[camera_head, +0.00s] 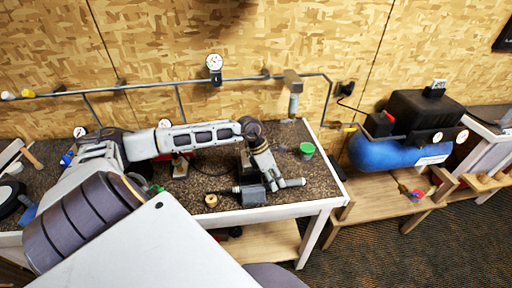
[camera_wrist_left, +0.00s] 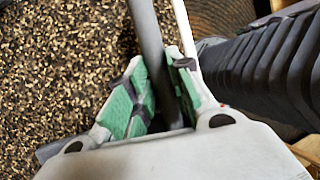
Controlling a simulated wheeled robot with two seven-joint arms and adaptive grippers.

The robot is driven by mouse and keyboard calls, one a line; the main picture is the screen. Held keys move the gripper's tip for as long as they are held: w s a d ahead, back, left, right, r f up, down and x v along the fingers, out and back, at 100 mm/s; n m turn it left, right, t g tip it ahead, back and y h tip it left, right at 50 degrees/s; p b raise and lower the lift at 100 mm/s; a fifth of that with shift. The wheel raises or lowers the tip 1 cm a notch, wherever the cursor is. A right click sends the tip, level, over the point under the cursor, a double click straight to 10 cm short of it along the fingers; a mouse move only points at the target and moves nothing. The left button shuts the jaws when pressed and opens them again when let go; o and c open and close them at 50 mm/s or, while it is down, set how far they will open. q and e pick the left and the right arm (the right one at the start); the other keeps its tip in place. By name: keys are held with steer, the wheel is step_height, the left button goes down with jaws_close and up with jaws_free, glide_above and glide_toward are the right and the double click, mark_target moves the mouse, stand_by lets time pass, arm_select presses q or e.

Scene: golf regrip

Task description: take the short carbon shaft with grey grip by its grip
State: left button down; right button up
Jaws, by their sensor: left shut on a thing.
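My left gripper (camera_head: 275,182) reaches down over the front edge of the speckled bench. In the left wrist view its green-padded fingers (camera_wrist_left: 158,85) stand on both sides of a thick grey rod and are shut on it. This rod, which looks like the grey grip (camera_wrist_left: 149,35), runs from the top edge down between the fingers. In the head view a short grey piece (camera_head: 292,183) shows beside the fingertips. A thinner carbon part of the shaft cannot be made out. My right gripper is in neither view.
A small tan ring (camera_head: 211,200) lies to the left. A dark block (camera_head: 250,195) is close beside the fingers. A blue compressor tank (camera_head: 385,153) stands farther right.

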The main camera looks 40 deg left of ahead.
arm_select(q)
step_height(320, 180, up, 10)
steer(key=b, duration=0.1)
steer(key=shift+b, duration=0.4)
stand_by(0.5)
steer(key=shift+r, duration=0.1)
